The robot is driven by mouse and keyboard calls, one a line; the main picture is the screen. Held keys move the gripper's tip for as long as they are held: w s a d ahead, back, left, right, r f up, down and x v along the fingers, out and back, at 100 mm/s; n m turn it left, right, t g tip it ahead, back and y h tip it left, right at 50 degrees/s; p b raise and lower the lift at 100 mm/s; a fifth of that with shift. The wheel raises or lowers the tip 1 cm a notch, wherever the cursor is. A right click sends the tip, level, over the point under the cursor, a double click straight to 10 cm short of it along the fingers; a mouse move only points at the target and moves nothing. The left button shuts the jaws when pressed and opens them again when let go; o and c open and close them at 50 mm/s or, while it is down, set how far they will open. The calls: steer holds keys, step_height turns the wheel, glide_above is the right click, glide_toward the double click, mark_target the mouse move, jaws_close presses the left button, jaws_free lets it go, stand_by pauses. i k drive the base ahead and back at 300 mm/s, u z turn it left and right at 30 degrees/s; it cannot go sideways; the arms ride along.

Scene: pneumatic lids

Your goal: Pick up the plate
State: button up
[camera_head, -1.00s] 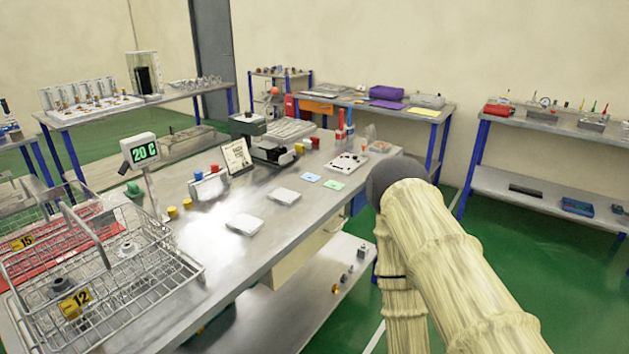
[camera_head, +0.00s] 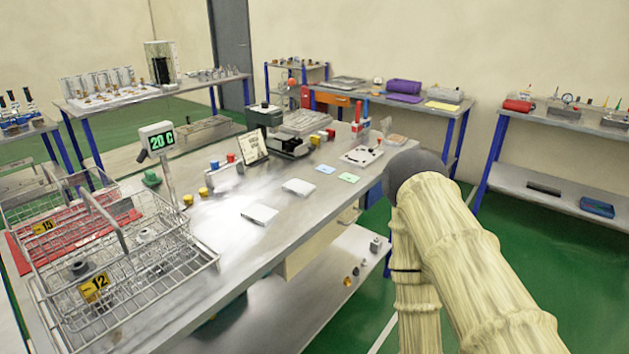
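Two flat, pale square pieces that look like plates lie on the metal workbench (camera_head: 225,240). The nearer plate (camera_head: 260,214) is close to the bench's front edge, and the farther plate (camera_head: 299,187) lies behind it to the right. A larger white plate (camera_head: 361,155) with small dark parts on it lies farther back on the bench. I cannot tell which one the task means. Nothing holds any of them. My arm, in a pale cover with a dark joint, fills the lower right, right of the bench. My gripper is out of view.
Wire baskets (camera_head: 190,262) with tags stand at the bench's left. Blue and green cards (camera_head: 349,178) lie right of the plates. Other benches line the walls. Green floor (camera_head: 455,240) is open between the benches.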

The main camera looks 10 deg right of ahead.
mark_target(257, 214)
steer(key=z, duration=1.6)
steer(key=i, duration=0.65)
steer(key=u, duration=2.95)
